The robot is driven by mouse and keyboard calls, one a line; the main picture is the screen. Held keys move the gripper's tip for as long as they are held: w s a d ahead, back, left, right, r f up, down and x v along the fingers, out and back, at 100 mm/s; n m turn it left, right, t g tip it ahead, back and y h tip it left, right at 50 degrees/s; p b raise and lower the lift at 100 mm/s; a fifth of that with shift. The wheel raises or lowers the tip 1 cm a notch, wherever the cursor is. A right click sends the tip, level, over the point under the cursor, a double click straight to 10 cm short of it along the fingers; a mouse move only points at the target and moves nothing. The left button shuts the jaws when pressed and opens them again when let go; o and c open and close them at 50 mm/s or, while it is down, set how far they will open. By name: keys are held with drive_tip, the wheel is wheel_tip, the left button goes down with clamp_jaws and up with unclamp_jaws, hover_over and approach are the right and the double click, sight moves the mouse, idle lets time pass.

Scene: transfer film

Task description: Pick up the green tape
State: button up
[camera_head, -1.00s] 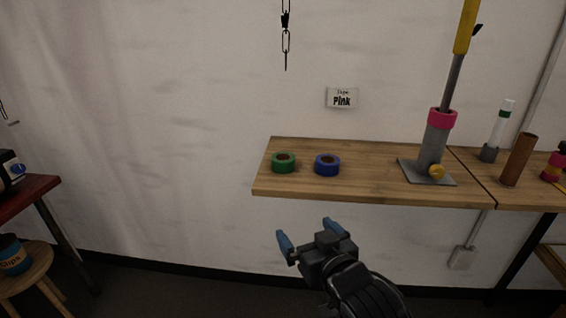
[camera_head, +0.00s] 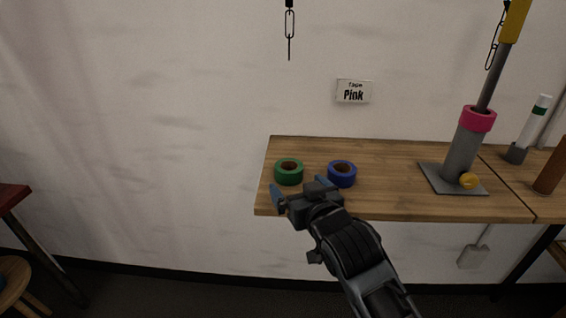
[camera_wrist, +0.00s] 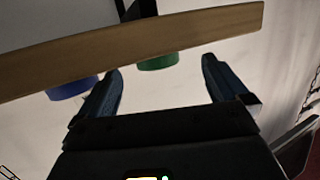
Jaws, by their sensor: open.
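The green tape (camera_head: 289,173) is a roll lying flat near the left end of the wooden shelf (camera_head: 400,207). My gripper (camera_head: 298,188) is open and empty at the shelf's front edge, in front of the green tape and apart from it. In the wrist view the green tape (camera_wrist: 158,62) shows beyond the shelf edge, between my two blue fingers (camera_wrist: 165,82). The blue tape (camera_head: 342,175) lies right of the green one, close behind my right finger; it also shows left of the fingers in the wrist view (camera_wrist: 72,89).
A grey stand (camera_head: 462,150) with a pink tape (camera_head: 478,119) around its post stands on the shelf to the right. A "Tape Pink" sign (camera_head: 354,92) is on the wall. A chain (camera_head: 289,30) hangs above. The shelf's middle is clear.

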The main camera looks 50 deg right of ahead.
sight(294, 177)
drive_tip(key=x, duration=0.5)
drive_tip(key=p+x, duration=0.1)
drive_tip(key=x, duration=0.1)
drive_tip(key=shift+w+d+r, duration=0.1)
drive_tip(key=shift+d+r, duration=0.2)
drive_tip(key=shift+d, duration=0.05)
drive_tip(key=shift+w+d+f, duration=0.2)
drive_tip(key=shift+w, duration=0.2)
drive_tip(key=shift+c, duration=0.5)
drive_tip(key=c, duration=0.9)
drive_tip(key=shift+o, duration=0.2)
drive_tip(key=shift+a+r, duration=0.1)
drive_tip(key=shift+r, duration=0.05)
